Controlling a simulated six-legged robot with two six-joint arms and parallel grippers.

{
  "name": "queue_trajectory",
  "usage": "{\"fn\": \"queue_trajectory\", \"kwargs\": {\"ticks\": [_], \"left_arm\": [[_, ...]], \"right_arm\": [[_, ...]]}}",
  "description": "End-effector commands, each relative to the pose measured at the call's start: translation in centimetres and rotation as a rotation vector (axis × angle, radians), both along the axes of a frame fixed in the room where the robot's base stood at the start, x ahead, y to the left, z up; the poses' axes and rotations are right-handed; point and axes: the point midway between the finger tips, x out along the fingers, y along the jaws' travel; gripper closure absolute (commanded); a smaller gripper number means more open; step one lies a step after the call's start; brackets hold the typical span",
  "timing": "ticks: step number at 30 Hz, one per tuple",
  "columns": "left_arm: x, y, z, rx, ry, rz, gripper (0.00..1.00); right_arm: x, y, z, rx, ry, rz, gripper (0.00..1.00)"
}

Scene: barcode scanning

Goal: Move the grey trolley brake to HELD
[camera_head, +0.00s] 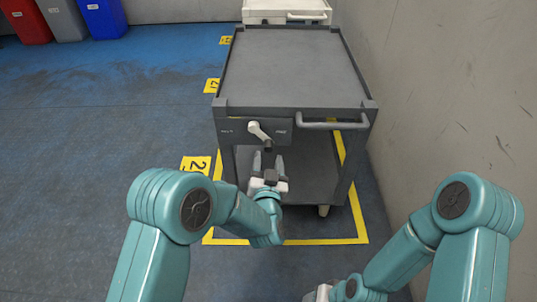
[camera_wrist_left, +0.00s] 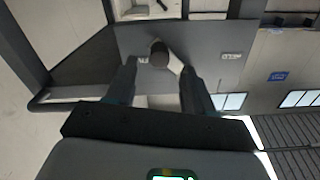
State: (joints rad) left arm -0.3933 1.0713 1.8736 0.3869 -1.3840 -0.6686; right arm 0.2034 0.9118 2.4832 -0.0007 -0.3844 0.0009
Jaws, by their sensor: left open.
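The grey trolley (camera_head: 290,70) stands ahead inside a yellow floor outline. Its front panel carries the brake, a pale lever (camera_head: 258,131) with a dark knob, slanting down to the right from its pivot. My left gripper (camera_head: 268,161) is open just below the knob, fingers pointing at the panel. In the left wrist view the dark knob (camera_wrist_left: 159,53) appears between the open fingertips (camera_wrist_left: 159,66); contact cannot be told. Only a pale piece of my right gripper (camera_head: 321,293) shows at the bottom edge.
A trolley handle (camera_head: 333,124) sticks out right of the brake panel. A wall (camera_head: 440,80) runs close along the right. A pale trolley (camera_head: 285,11) stands behind. Red (camera_head: 27,20), grey (camera_head: 63,18) and blue (camera_head: 102,17) bins are far left. The left floor is free.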

Motion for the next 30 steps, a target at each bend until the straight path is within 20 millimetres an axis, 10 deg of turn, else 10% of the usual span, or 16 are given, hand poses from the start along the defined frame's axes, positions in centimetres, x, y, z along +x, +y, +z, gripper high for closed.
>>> {"fn": "queue_trajectory", "kwargs": {"ticks": [7,18,24,30], "left_arm": [[3.8,-0.1,-0.1,-0.002,-0.001,0.001,0.47],[4.6,-0.1,0.0,0.0,0.0,-0.001,0.47],[4.6,-0.1,0.0,0.0,0.0,-0.001,1.0],[4.6,-0.2,0.0,0.002,0.0,-0.001,1.0]], "right_arm": [[0.8,-0.1,-1.3,-0.005,-0.027,-0.002,0.44],[1.0,-0.2,-1.4,-0.007,-0.034,-0.004,0.44],[1.0,-0.2,-1.4,-0.007,-0.034,-0.004,0.44],[1.0,-0.2,-1.4,-0.007,-0.033,-0.004,0.44]]}}
